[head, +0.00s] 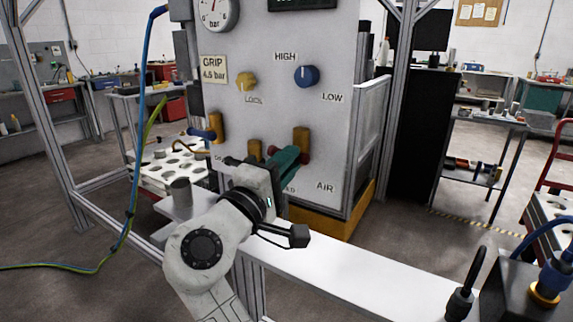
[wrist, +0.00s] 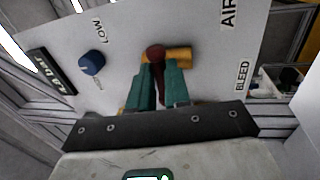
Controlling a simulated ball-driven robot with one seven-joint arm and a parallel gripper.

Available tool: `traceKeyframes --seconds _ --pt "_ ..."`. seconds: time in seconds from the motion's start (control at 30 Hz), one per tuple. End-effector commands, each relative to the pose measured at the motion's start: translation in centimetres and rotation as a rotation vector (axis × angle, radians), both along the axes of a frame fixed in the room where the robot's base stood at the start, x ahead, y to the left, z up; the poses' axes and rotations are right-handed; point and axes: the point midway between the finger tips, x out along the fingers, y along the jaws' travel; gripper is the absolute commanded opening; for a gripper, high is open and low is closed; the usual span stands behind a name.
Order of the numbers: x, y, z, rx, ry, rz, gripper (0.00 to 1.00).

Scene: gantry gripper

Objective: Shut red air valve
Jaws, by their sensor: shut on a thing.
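The red air valve stands low on the grey panel (head: 345,120), by the AIR label, with a brass body (head: 301,136) and a dark red handle (head: 304,156). In the wrist view its round red hub (wrist: 155,53) sits by the brass body (wrist: 180,55), and the red lever runs down between the fingers. My gripper (head: 291,155) has green fingers and is shut on the red handle. In the wrist view the gripper (wrist: 158,70) has one finger on each side of the lever. The fingers hide part of the lever.
To the left are a blue-handled brass valve (head: 217,127) and another brass valve (head: 255,150) partly behind my arm. Above are a yellow knob (head: 246,82) and a blue HIGH/LOW knob (head: 307,75). A white ledge (head: 330,272) runs in front of the panel.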

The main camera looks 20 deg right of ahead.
Motion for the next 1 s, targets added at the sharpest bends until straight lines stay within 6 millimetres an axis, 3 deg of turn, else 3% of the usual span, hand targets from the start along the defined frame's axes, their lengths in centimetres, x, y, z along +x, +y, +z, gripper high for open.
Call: traceKeyframes --seconds 0.1,0.13,0.37,0.7,1.0 --pt "-0.2 -0.2 -0.2 0.004 0.001 -0.008 0.0" --pt "-0.2 -0.2 -0.2 0.004 0.001 -0.008 0.2" --pt "-0.1 -0.1 -0.2 0.003 0.001 -0.005 0.42" --pt "-0.3 0.4 -0.2 0.0 0.001 -0.001 0.42" --pt "-3.3 4.5 -1.3 0.0 0.002 0.001 0.42"
